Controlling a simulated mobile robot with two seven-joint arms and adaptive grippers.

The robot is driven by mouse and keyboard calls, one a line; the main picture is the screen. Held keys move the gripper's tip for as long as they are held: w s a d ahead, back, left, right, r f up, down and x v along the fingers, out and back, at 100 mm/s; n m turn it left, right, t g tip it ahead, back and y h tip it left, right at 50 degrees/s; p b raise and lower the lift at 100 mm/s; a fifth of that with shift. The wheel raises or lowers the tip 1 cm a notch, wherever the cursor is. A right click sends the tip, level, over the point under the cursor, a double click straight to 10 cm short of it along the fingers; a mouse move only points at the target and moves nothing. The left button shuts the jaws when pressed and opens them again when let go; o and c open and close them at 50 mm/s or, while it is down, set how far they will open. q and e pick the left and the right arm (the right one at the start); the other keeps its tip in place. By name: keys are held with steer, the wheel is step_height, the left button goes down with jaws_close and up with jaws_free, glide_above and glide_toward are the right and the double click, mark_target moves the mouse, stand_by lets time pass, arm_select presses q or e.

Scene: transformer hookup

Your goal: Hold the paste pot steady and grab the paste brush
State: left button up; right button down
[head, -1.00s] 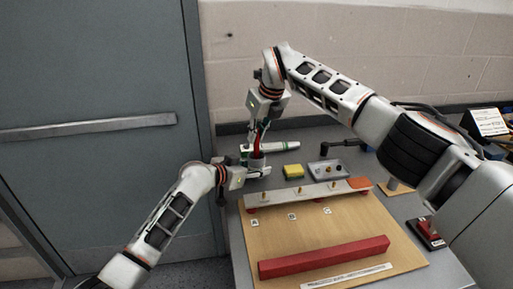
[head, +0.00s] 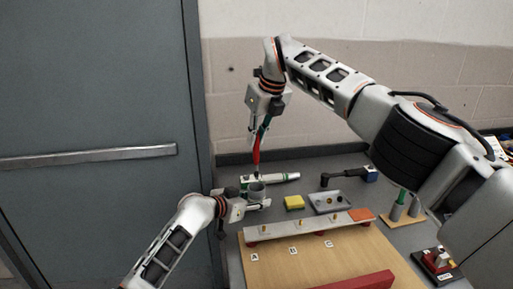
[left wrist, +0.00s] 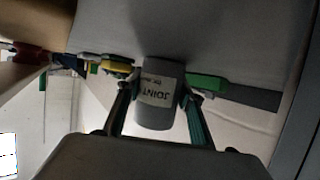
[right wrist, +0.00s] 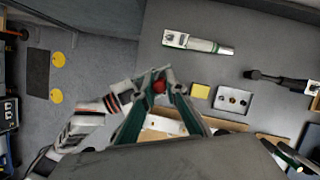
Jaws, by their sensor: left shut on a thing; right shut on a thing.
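The grey paste pot (head: 257,194) stands upright at the back left of the bench. My left gripper (head: 248,203) is shut on it from the left. In the left wrist view the pot (left wrist: 158,95), with a white label, sits between the fingers. The paste brush (head: 257,149) has a red handle and is held nearly upright. My right gripper (head: 260,128) is shut on the handle above the pot. The brush's lower end is over the pot; I cannot tell whether its tip is still inside. In the right wrist view the red handle (right wrist: 160,86) shows between the fingertips.
A green-and-white tool (head: 285,177) lies close behind the pot. A yellow block (head: 294,202) and grey tray of small parts (head: 316,207) are to its right. A metal bar (head: 285,232) crosses the wooden board (head: 360,250) in front. A black tool (head: 342,176) lies farther right.

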arm_select(q)
steer(key=o, duration=1.3)
